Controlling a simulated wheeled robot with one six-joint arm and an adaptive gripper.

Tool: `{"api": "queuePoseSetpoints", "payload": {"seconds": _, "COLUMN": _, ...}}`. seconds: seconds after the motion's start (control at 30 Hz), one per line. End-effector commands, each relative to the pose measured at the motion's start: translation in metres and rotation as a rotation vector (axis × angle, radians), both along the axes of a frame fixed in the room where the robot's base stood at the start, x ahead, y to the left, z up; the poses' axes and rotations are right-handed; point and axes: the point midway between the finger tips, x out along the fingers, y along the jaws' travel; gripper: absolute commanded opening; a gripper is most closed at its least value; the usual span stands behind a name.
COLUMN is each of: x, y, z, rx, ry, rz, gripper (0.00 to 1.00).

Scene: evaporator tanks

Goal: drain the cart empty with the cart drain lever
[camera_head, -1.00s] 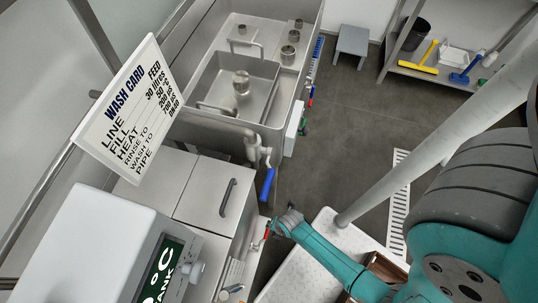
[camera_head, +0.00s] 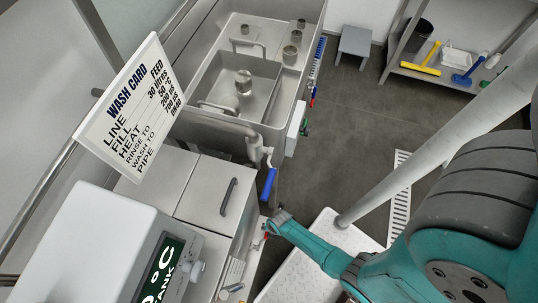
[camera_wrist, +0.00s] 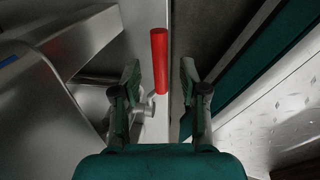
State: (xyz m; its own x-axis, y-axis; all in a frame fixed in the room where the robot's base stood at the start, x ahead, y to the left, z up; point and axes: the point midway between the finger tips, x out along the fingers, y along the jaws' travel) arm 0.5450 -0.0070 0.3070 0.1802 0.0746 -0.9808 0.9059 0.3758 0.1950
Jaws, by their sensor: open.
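A lever with a red handle (camera_wrist: 159,60) shows in the wrist view, ahead of my gripper (camera_wrist: 159,82) and between the lines of its two fingers. The fingers are apart, and I cannot tell if either touches the handle. In the head view the red lever (camera_head: 265,236) is small, at the lower right side of the steel cabinet, with my gripper (camera_head: 275,223) right beside it. A blue-handled lever (camera_head: 268,184) hangs from a pipe valve on the steel tank (camera_head: 210,125) above. No label shows which one is the cart drain lever.
A white wash card (camera_head: 128,108) and a white display box (camera_head: 105,245) stand at left. A white textured platform (camera_head: 315,265) lies under my arm. A floor grate (camera_head: 399,200) is to the right. Grey floor (camera_head: 340,130) is clear beyond, up to a stool (camera_head: 353,42).

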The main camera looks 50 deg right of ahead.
Motion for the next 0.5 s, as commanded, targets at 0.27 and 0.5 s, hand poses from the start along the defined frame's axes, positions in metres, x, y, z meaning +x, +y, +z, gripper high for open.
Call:
{"api": "queuePoseSetpoints", "payload": {"seconds": 0.27, "x": 0.003, "y": 0.001, "z": -0.014, "rx": 0.000, "ry": 0.000, "rz": 0.000, "gripper": 0.43}}
{"api": "queuePoseSetpoints", "payload": {"seconds": 0.5, "x": 0.003, "y": 0.001, "z": -0.016, "rx": 0.000, "ry": 0.000, "rz": -0.001, "gripper": 0.43}}
